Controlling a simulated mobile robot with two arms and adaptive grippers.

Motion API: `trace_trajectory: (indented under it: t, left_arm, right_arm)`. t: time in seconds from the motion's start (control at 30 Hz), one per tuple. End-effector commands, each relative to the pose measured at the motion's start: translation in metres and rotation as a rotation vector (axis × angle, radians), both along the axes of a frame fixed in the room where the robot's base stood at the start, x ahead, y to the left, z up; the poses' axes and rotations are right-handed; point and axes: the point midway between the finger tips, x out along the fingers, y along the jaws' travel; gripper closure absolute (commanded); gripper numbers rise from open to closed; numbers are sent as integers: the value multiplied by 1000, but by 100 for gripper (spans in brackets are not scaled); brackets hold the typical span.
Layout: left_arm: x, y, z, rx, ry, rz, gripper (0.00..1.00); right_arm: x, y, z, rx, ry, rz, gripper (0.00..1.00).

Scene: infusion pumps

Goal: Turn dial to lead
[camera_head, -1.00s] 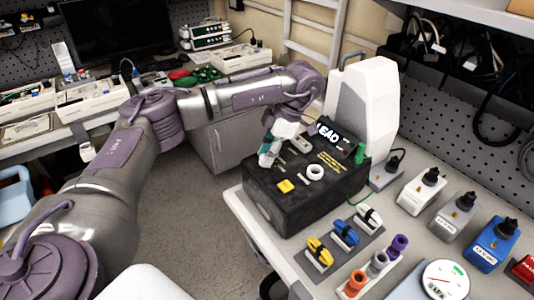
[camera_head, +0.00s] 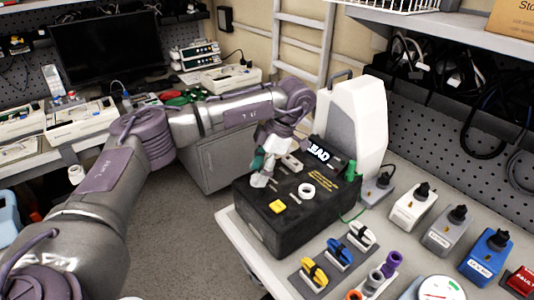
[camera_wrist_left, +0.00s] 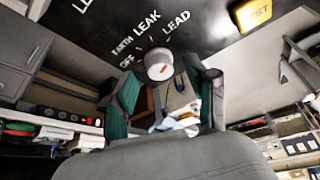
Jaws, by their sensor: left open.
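My left gripper (camera_head: 261,174) is over the left part of the box top. Its teal-padded fingers (camera_wrist_left: 163,88) are open, one on each side of the dial in the picture; contact cannot be told. The dial is hidden or unclear in the head view. My right gripper is not in view.
A yellow TEST button (camera_head: 277,206) and a white ring (camera_head: 306,190) are on the box top. A white case (camera_head: 357,125) stands behind. Clips (camera_head: 338,253) and several plug boxes (camera_head: 447,230) fill the bench to the right. Open floor (camera_head: 180,225) lies left.

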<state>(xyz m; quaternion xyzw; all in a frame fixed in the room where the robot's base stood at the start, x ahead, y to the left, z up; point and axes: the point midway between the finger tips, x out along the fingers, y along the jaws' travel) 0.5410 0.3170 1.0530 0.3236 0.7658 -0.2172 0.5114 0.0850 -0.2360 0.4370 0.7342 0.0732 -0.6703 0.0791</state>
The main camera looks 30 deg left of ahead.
Motion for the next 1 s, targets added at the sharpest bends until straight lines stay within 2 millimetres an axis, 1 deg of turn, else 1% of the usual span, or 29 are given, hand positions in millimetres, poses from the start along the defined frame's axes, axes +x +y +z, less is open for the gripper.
trace_trajectory:
  t: [0.03,0.3,0.4,0.5,0.67,1.0]
  left_arm:
    - [4,-2,10,1,-7,1,43]
    - [19,-18,64,3,-8,1,43]
    - [24,-23,80,3,-7,0,43]
    - [27,-27,91,2,-4,0,43]
    - [29,-29,99,1,-2,0,43]
    - [29,-29,100,0,-1,0,43]
  right_arm:
    - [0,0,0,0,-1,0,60]
    - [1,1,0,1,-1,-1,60]
    - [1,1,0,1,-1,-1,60]
    - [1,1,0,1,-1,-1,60]
    - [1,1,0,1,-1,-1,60]
    - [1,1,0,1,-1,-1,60]
